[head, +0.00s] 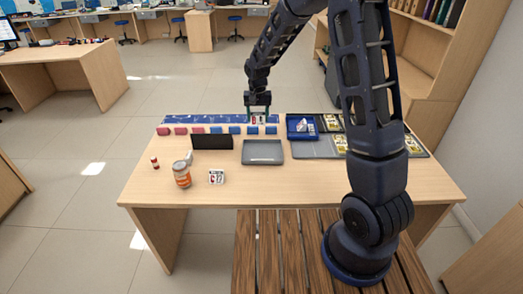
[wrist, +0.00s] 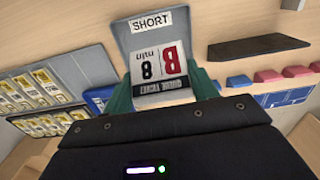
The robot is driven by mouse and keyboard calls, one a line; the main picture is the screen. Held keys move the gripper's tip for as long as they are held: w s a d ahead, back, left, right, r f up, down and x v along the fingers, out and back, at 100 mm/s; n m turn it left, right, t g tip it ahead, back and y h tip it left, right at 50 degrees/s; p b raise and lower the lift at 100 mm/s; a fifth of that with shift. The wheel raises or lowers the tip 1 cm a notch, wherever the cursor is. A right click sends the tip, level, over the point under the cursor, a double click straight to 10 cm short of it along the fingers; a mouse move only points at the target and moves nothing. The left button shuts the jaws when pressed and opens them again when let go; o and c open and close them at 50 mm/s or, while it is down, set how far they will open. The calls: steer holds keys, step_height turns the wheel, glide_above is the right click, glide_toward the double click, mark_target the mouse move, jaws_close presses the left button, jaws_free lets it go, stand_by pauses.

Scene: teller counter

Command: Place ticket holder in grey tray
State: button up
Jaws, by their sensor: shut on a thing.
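The ticket holder (head: 258,120), white with black and red print, is between the fingers of my gripper (head: 258,111). In the wrist view the ticket holder (wrist: 158,70) shows "B", "8 min" and "QUEUE TICKET". My gripper (wrist: 162,92) is shut on it, with a green finger on each side. The grey tray (head: 263,153) lies on the desk, nearer the front than my gripper. In the wrist view the grey tray (wrist: 121,46) is behind the ticket holder, partly hidden by it, with a "SHORT" label. No ticket holder shows inside the tray in the head view.
A black board (head: 212,142) lies left of the tray. Pink and blue blocks (head: 198,130) line the back by a blue strip (head: 190,119). A blue bin (head: 302,128) and card-filled grey sections are right. A jar (head: 182,174) and printed card (head: 216,177) stand front left.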

mark_target(262, 152)
steer(key=w+f, duration=0.1)
steer(key=f, duration=0.5)
steer(key=w+d+f, duration=0.1)
steer(key=f, duration=0.6)
steer(key=w+d+f, duration=0.1)
steer(key=f, duration=0.6)
steer(key=shift+w, duration=0.35)
steer(key=o, duration=1)
steer(key=shift+f, duration=0.1)
